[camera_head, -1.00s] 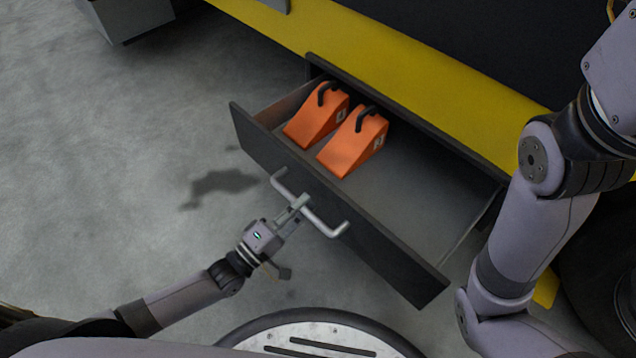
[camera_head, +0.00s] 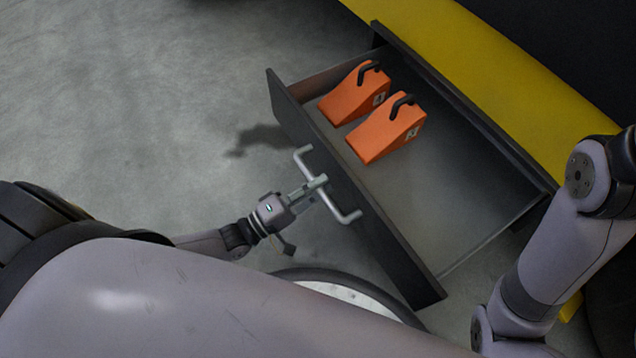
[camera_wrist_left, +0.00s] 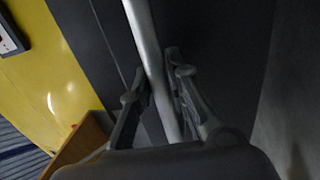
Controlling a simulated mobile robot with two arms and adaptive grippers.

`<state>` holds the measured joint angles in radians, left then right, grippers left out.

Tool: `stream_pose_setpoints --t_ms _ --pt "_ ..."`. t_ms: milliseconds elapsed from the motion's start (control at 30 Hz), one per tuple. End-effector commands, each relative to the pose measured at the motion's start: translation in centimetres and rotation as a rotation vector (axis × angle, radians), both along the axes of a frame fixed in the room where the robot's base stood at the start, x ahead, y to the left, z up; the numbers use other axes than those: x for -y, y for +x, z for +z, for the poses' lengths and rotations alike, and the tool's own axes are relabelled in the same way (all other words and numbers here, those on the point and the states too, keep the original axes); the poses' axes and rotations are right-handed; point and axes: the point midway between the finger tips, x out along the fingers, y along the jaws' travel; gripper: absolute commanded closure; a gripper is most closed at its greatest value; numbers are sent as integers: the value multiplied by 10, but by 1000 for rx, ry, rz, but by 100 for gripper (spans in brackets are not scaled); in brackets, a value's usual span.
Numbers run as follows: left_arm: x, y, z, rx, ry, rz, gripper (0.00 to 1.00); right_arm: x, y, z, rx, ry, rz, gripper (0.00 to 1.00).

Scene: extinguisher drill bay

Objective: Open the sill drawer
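The sill drawer (camera_head: 455,190) stands pulled out of the yellow sill, its inside in plain view. Its dark front panel (camera_head: 390,255) carries a pale bar handle (camera_head: 341,207). My left gripper (camera_head: 318,184) is at the middle of this handle. In the left wrist view, the fingers (camera_wrist_left: 158,85) lie on either side of the handle bar (camera_wrist_left: 150,60) and look closed on it. My right arm shows at the right of the head view, but its gripper is out of view.
Two orange wedge blocks with black grips, a left one (camera_head: 352,98) and a right one (camera_head: 383,135), sit in the drawer's far left part. The yellow sill (camera_head: 480,60) runs behind. Grey concrete floor (camera_head: 150,130) is clear at the left.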

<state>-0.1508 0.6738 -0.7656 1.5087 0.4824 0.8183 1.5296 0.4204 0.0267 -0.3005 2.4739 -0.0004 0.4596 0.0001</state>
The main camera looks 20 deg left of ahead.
Motion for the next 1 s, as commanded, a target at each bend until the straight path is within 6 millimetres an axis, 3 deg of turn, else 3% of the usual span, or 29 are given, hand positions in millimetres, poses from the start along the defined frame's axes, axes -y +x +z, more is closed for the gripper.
stream_pose_setpoints --t_ms 233,567,733,1000 --pt "0 0 0 0 0 0 65 0 0 0 0 0 0 60" --pt "-1 -2 0 0 0 0 65 0 1 0 -1 1 -1 60" --pt "-14 -19 -5 -3 2 0 65 0 0 0 0 0 -1 60" --pt "-47 -65 -17 -4 3 0 65 0 0 0 0 0 0 60"
